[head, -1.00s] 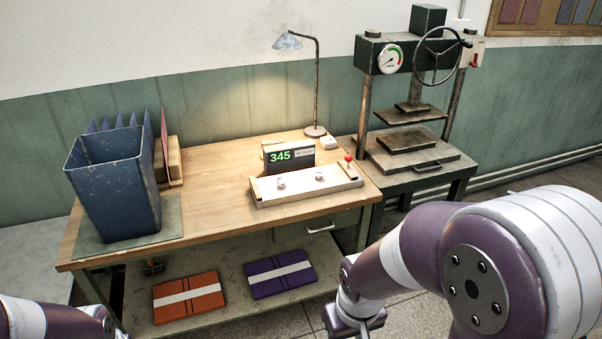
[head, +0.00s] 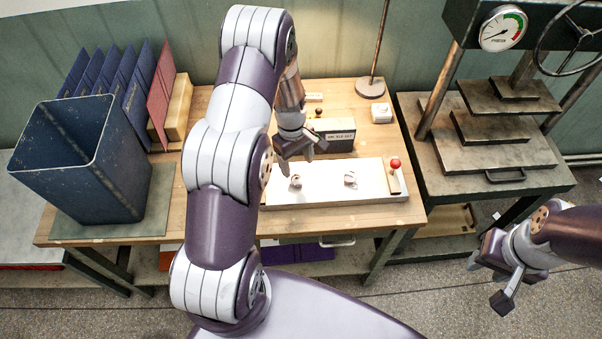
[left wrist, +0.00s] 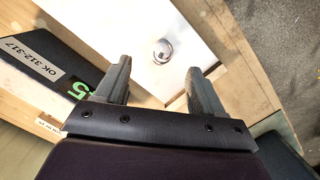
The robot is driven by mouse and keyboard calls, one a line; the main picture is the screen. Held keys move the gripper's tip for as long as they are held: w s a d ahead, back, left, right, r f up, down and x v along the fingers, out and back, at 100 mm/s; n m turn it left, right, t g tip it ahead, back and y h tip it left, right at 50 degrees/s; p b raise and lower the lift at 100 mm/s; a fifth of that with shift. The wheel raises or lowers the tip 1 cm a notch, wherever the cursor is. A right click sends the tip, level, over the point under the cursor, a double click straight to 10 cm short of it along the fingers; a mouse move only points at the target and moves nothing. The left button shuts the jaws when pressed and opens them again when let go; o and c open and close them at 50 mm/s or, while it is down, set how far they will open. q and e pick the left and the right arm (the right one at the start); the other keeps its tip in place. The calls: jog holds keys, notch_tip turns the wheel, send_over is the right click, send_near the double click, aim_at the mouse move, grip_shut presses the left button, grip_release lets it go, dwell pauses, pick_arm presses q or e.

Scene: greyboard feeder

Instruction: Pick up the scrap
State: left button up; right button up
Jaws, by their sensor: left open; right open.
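I cannot tell for sure which is the scrap. My left gripper (head: 299,157) is open and empty above the board's back edge, close to the left bit. In the left wrist view one bit (left wrist: 162,51) shows ahead of and between the open fingers (left wrist: 160,85), apart from them. The other is not visible there. My right gripper (head: 490,284) is open and empty, off to the right of the table.
A display box (head: 334,133) stands behind the board. A red-knobbed lever (head: 395,163) is at the board's right end. A blue bin (head: 95,165) stands at the table's left, before upright folders (head: 120,75). A press (head: 480,125) and a lamp (head: 370,88) are at the right.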

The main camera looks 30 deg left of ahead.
aim_at(296, 178)
pick_arm(q)
jog(key=shift+s+d+f, duration=0.15)
jog(key=shift+s+f, duration=0.2)
jog(key=shift+f, duration=0.15)
jog(key=shift+s+f, duration=0.1)
jog(key=shift+f, duration=0.25)
jog(key=f, duration=0.1)
jog(key=f+p, duration=0.1)
jog(key=f, duration=0.1)
jog(key=f+p, duration=0.1)
jog(key=f, duration=0.1)
jog(key=shift+w+a, duration=0.25)
jog(key=shift+w, duration=0.1)
jog(key=shift+f, duration=0.3)
jog(key=shift+s+d+r, duration=0.1)
jog(key=shift+s+d, duration=0.05)
jog(key=shift+s, duration=0.05)
jog(key=c, duration=1.1)
pick_arm(e)
notch_tip(296, 178, up, 2)
jog(key=shift+s+a+r, duration=0.1)
jog(key=shift+a, duration=0.05)
pick_arm(q)
jog(key=shift+c, duration=0.2)
